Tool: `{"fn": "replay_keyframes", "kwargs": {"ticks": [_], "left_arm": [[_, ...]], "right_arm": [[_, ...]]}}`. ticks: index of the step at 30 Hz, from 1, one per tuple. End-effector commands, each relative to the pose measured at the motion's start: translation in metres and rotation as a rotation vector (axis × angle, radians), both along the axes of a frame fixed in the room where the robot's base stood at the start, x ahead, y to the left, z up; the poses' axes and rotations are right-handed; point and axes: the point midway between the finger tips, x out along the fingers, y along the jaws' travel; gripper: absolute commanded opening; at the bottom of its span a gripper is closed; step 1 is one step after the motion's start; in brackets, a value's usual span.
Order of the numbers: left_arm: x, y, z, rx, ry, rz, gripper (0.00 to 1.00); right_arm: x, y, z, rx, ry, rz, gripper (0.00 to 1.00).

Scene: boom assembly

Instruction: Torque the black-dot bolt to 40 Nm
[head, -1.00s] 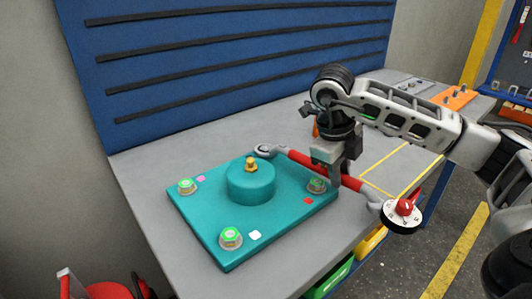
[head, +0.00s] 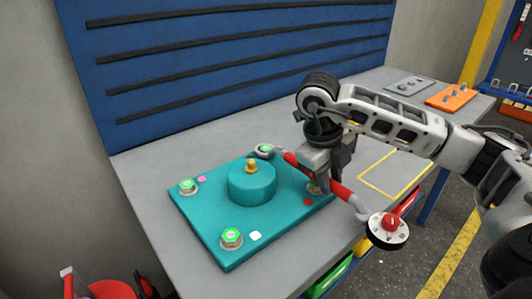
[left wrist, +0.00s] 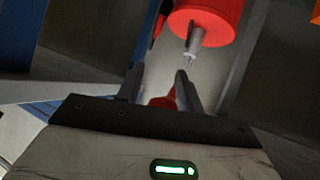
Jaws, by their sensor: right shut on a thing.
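The teal plate (head: 205,220) lies on the grey table with a round raised boss (head: 252,184) and a brass fitting (head: 251,166) in its middle. Green-topped bolts show at the left corner (head: 188,187) and front corner (head: 231,238). The right corner bolt (head: 314,187) is mostly hidden. The red torque wrench (head: 338,190) has its ring head around the back corner bolt (head: 265,150); a black dot there cannot be made out. My right gripper (head: 328,184) is shut on the wrench handle. My left gripper (left wrist: 160,85) shows only in the left wrist view, fingers apart.
The wrench's dial end (head: 388,229) overhangs the table's front edge. An orange block (head: 452,95) and grey plate (head: 409,84) sit at the far right. A blue slatted panel (head: 230,65) stands behind. In the left wrist view, a red cylinder (left wrist: 203,18) hangs near my fingers.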

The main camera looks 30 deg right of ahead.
Motion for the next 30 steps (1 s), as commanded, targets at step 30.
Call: {"fn": "replay_keyframes", "kwargs": {"ticks": [30], "left_arm": [[0.003,0.000,0.022,-0.001,-0.016,0.001,0.36]], "right_arm": [[-0.001,0.018,0.000,0.004,0.006,-0.086,0.00]]}}
